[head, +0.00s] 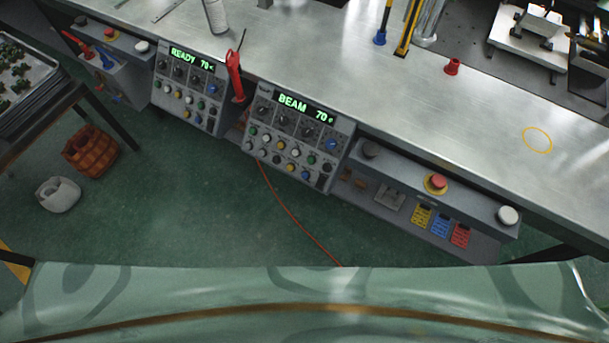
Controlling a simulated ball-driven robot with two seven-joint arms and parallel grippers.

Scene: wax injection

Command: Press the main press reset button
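A grey button box under the bench's front edge at the right carries a red mushroom button (437,182) on a yellow ring, a white round button (508,215) at its right end and a dark round button (371,148) at its left end. A similar box at the upper left has a red button (110,34), a white button (142,46) and a dark button (80,20). I cannot read a label that tells which one is the press reset. Neither of my grippers is in view, and nothing touches the buttons.
Two control panels, reading READY (195,59) and BEAM (305,108), hang from the metal bench (400,110). A red-handled tool (235,75) stands between them. Yellow, blue and red tags (441,223) hang below the right box. A brown basket (91,150) and a white jug (58,195) stand on the floor.

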